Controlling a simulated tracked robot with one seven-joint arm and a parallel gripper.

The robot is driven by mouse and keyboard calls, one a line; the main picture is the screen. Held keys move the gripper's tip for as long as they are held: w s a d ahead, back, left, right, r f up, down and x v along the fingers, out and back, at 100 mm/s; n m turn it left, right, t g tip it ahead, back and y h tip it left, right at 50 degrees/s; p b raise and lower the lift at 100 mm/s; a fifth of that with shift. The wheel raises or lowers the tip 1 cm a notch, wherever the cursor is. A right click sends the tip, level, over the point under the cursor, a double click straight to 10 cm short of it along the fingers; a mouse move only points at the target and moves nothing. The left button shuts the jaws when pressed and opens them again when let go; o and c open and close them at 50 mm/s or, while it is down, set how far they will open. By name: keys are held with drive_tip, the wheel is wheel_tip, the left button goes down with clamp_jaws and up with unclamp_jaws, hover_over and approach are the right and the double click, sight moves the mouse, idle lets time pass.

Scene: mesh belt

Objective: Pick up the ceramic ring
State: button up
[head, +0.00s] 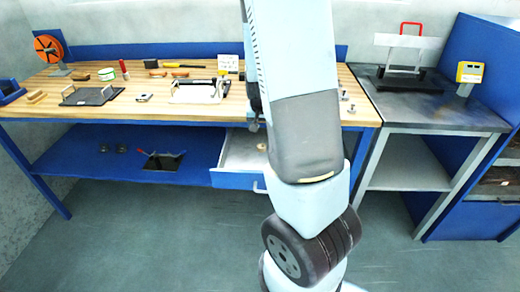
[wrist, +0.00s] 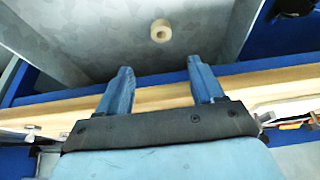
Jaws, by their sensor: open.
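The ceramic ring (wrist: 160,31) is a small cream ring with a dark hole, lying on the grey floor of a drawer (wrist: 100,40). In the head view the ring (head: 262,147) is a small tan spot in the open drawer (head: 238,181), close to my arm. My gripper (wrist: 160,66) is open and empty, with its two blue fingers apart. In the wrist view the ring appears beyond the fingertips, roughly midway between them, and is not touched. My arm hides most of the gripper in the head view.
The drawer hangs under a wooden bench top (head: 150,108) carrying tools and trays. The bench edge crosses behind the fingers in the wrist view. A blue lower shelf (head: 100,160) is left of the drawer. A metal table (head: 430,108) stands right. Floor in front is clear.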

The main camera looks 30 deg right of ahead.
hover_over(262, 148)
drive_tip(key=shift+s+a+f, duration=0.1)
drive_tip(key=shift+s+f, duration=0.05)
drive_tip(key=shift+f, duration=1.1)
drive_tip(key=shift+s+a+f, duration=0.1)
drive_tip(key=shift+s+f, duration=0.05)
drive_tip(key=shift+f, duration=1.1)
drive_tip(key=shift+s+a+f, duration=0.1)
drive_tip(key=shift+s+f, duration=0.05)
drive_tip(key=shift+f, duration=1.1)
drive_tip(key=shift+a+x, duration=0.1)
drive_tip(key=shift+x, duration=1.25)
drive_tip(key=shift+a+x, duration=0.15)
drive_tip(key=shift+x, duration=1.15)
drive_tip(key=shift+c, duration=0.5)
drive_tip(key=c, duration=1)
